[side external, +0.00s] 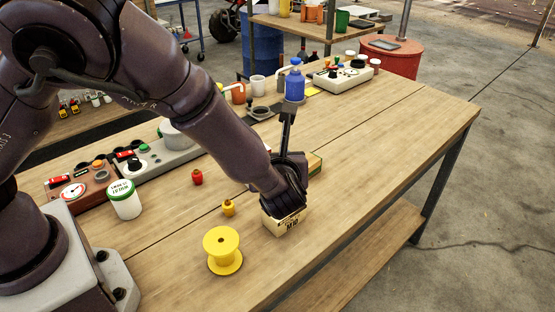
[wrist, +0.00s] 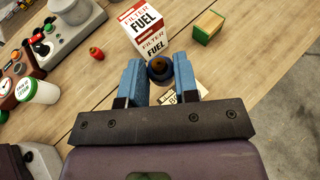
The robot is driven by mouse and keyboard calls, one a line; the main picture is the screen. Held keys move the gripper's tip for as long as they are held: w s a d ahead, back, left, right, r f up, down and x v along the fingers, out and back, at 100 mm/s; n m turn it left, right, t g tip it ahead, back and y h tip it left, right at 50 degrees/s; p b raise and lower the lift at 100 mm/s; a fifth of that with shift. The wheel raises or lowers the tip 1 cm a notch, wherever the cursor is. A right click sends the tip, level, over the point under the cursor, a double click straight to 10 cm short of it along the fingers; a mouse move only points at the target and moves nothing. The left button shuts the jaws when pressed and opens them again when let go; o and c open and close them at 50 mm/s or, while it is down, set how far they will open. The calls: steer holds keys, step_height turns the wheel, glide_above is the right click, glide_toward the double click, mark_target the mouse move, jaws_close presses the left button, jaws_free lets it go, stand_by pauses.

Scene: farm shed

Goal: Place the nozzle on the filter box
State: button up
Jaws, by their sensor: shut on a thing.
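The filter box, white and red and marked "FILTER FUEL" (wrist: 150,40), stands just beyond my fingertips in the wrist view. In the side view my arm mostly hides it. My gripper (wrist: 159,75) has its two blue fingers shut on the nozzle (wrist: 159,66), a small round dark piece with a brown middle. The nozzle appears in front of the filter box's near side, and I cannot tell whether they touch. In the side view my gripper (side external: 287,197) is low over the bench, just above a cream lettered box (side external: 284,225), and the nozzle is hidden.
The cream box also shows beneath my gripper in the wrist view (wrist: 196,88). A green and yellow box (wrist: 208,27) stands right of the filter box. A yellow spool (side external: 223,250), small yellow bottle (side external: 228,208) and red bottle (side external: 197,177) stand left. The bench's right side is clear.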

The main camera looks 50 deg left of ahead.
steer(key=s+a+r+n+g+y, duration=0.1)
steer(key=s+a+r+g, duration=0.1)
steer(key=s+a+r, duration=0.3)
steer(key=s+a+r+n+g+y, duration=0.1)
steer(key=s+a+r+n, duration=0.2)
steer(key=a, duration=0.4)
steer(key=shift+m, duration=0.6)
steer(key=w+f, duration=0.2)
steer(key=w, duration=0.2)
steer(key=w+a+f, duration=0.1)
steer(key=w+f, duration=0.2)
steer(key=w, duration=0.1)
steer(key=w+a+f, duration=0.1)
steer(key=w+f, duration=0.2)
steer(key=w, duration=0.1)
steer(key=shift+w+f, duration=0.1)
steer(key=shift+w, duration=0.3)
steer(key=shift+w+f, duration=0.15)
steer(key=shift+f, duration=0.05)
steer(key=shift+w+f, duration=0.2)
steer(key=shift+f, duration=1.55)
steer(key=shift+f, duration=0.15)
steer(key=o, duration=0.9)
